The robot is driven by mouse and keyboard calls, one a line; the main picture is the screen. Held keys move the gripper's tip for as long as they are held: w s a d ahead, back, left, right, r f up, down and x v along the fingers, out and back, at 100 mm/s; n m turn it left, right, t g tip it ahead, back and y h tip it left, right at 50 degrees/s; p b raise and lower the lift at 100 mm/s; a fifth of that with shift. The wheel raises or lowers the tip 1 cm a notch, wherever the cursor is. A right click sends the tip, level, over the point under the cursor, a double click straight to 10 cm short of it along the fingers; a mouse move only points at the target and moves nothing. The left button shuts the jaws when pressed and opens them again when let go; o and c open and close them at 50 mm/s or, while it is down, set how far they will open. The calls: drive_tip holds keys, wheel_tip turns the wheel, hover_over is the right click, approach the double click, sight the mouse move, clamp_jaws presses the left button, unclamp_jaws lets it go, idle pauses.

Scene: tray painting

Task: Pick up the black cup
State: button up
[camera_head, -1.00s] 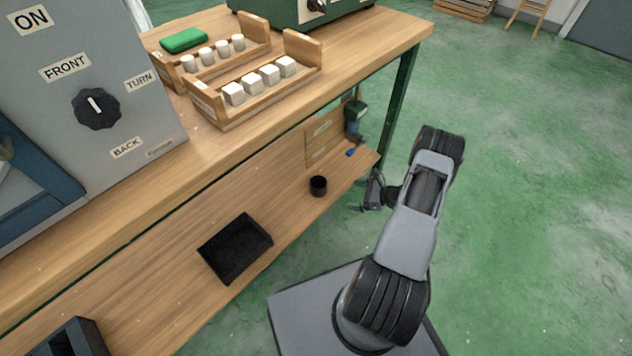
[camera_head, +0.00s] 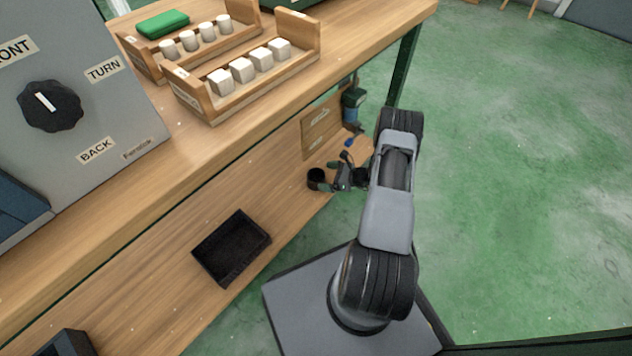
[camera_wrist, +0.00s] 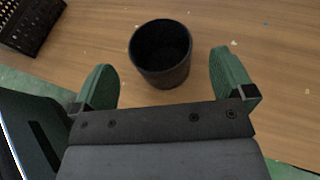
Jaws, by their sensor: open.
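The black cup (camera_head: 316,179) stands upright on the lower wooden shelf. In the wrist view the cup (camera_wrist: 160,72) is just ahead of my gripper (camera_wrist: 163,82), between the lines of its two green fingers. My gripper (camera_head: 333,175) is open, with the cup partly between the fingertips. There is a visible gap on each side, wider on the right. Nothing is held.
A black tray (camera_head: 205,272) lies on the lower shelf, left of the cup; its corner also shows in the wrist view (camera_wrist: 38,42). The upper worktop (camera_head: 232,135) overhangs the shelf's far part.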

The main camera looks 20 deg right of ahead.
sight(309, 172)
drive_tip(key=b+x, duration=0.2)
drive_tip(key=x, duration=0.3)
drive_tip(key=shift+r, duration=0.15)
drive_tip(key=c, duration=1)
drive_tip(key=shift+r, duration=0.1)
drive_tip(key=shift+r+p, duration=0.5)
drive_tip(key=shift+r, duration=0.1)
wheel_tip(309, 172, up, 3)
drive_tip(key=shift+f+p, duration=0.2)
drive_tip(key=shift+p, duration=0.75)
drive_tip(key=s+d+r+p, duration=0.5)
drive_tip(key=s+d+r, duration=0.2)
drive_tip(key=s, duration=0.5)
wheel_tip(309, 172, up, 2)
drive_tip(key=shift+p, duration=0.35)
